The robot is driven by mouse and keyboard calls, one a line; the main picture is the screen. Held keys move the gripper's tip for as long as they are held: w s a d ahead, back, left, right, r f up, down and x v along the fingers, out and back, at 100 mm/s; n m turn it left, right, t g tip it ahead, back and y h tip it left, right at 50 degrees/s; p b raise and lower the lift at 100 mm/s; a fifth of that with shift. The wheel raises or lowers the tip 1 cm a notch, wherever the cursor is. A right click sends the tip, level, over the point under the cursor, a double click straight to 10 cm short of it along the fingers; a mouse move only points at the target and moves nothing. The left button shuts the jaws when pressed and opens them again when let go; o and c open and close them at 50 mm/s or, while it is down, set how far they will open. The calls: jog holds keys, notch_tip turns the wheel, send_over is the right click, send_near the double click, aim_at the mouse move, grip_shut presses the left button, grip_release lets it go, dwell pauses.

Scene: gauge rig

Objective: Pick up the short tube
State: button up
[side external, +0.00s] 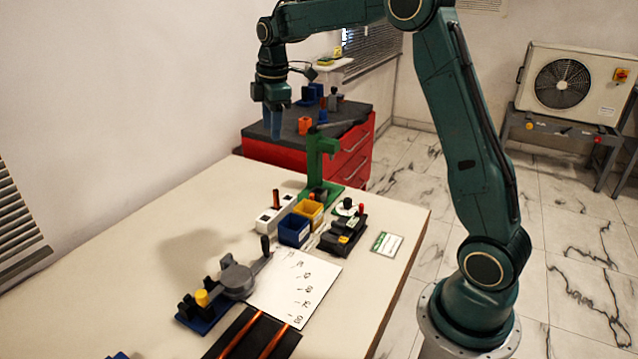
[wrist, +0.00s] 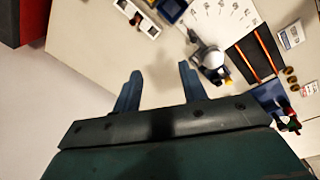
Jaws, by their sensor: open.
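A short upright copper-coloured tube (side external: 276,198) stands in a white block with square holes (side external: 264,222). The block also shows at the top of the wrist view (wrist: 148,27). Two longer copper-coloured tubes lie on a dark board near the front edge of the side view, a left one (side external: 241,334) and a right one (side external: 273,340); both show at upper right in the wrist view. My gripper (side external: 276,135) is high above the table's far end, pointing down, well apart from all tubes. Its blue fingers (wrist: 160,72) are spread with nothing between them.
A grey bending tool (side external: 237,280) on a blue base stands beside a marked white sheet (side external: 296,288). Yellow (side external: 308,211) and blue (side external: 294,230) bins, a green stand (side external: 316,160) and a black device (side external: 343,235) sit farther back. The table's left side is clear.

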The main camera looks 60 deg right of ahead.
aim_at(276, 190)
jog(key=w+d+f+n+g, duration=0.1)
jog(key=w+d+f+n, duration=0.1)
jog(key=w+d+f, duration=0.3)
jog(key=w+d+f+n, duration=0.2)
jog(key=d+f, duration=0.1)
jog(key=f, duration=0.4)
jog(key=shift+s+d+f, duration=0.1)
jog(key=shift+f, duration=2)
jog(key=shift+s+f, duration=0.1)
jog(key=shift+f, duration=1.95)
jog(key=shift+f, duration=0.1)
jog(key=shift+f, duration=2.55)
grip_shut()
